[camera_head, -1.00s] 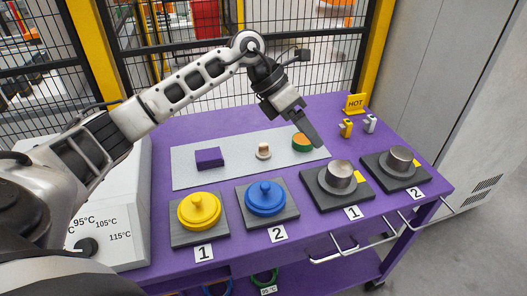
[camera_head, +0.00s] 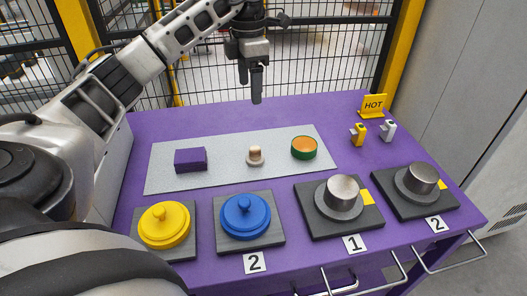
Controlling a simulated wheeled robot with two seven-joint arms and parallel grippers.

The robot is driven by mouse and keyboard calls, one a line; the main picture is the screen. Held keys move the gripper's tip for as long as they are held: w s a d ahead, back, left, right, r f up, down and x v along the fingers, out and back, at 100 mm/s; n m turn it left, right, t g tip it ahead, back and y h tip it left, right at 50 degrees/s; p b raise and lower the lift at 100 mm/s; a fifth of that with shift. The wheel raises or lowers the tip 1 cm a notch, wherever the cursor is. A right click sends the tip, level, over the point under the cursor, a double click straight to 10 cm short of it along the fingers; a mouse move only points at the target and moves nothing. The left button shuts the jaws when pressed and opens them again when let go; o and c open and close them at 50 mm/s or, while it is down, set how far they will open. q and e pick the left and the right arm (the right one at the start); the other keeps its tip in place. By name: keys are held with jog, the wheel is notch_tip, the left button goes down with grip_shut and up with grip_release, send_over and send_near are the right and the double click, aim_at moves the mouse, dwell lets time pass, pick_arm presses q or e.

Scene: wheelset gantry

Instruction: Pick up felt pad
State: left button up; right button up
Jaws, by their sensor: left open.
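A purple block (camera_head: 190,160), which looks most like the felt pad, lies at the left end of a light grey mat (camera_head: 225,178) on the purple table. Nothing in the view labels it, so I cannot be sure. My left gripper (camera_head: 251,88) is open and empty, pointing down above the back of the table. It is up and to the right of the purple block and apart from it. My right gripper is not in view.
In front stand a yellow lid (camera_head: 165,228), a blue lid (camera_head: 245,218) and two metal cylinders (camera_head: 342,194) (camera_head: 422,178). A HOT sign (camera_head: 373,105) stands back right.

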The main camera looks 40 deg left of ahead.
pick_arm(q)
jog(key=b, duration=0.3)
send_over(255, 148)
notch_tip(255, 148, down, 4)
jog(key=f, duration=1)
jog(key=shift+s+a+f, duration=0.1)
jog(key=shift+a+f, duration=0.15)
jog(key=shift+f, duration=0.05)
jog(key=f, duration=0.5)
jog(key=shift+d+f+p, duration=0.1)
jog(key=shift+d+p, duration=0.15)
jog(key=shift+p, duration=0.1)
jog(key=c, duration=1.1)
